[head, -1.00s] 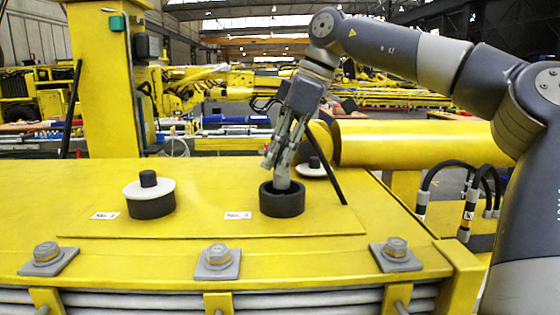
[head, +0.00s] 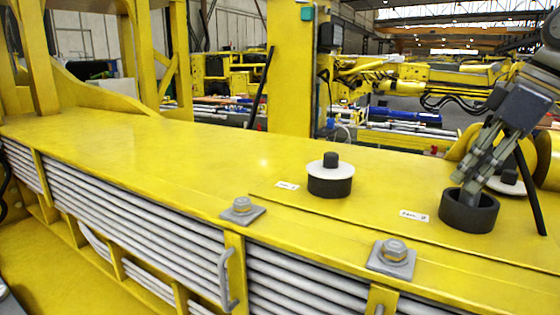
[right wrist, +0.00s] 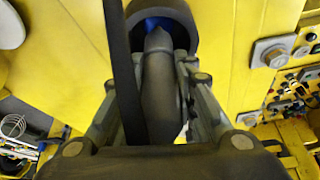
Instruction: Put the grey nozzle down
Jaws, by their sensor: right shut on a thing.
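My right gripper (head: 474,178) is shut on the grey nozzle, its fingers along both sides. In the right wrist view the grey nozzle (right wrist: 158,95) runs from between the fingers, its narrow tip pointing at the open black cup (right wrist: 175,12), which looks blue inside. In the head view the nozzle's lower end is at the mouth of the black cup (head: 468,215); I cannot tell whether it touches the bottom. The cup stands on the yellow boom top (head: 200,150). My left gripper is not in view.
A second black cup (head: 330,187) with a white lid and black knob stands to the left. A loose white lid (head: 507,187) lies behind the gripper. A thin black rod (head: 530,195) rises close by. Grey bolts (head: 392,252) line the front edge. The boom top's left is clear.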

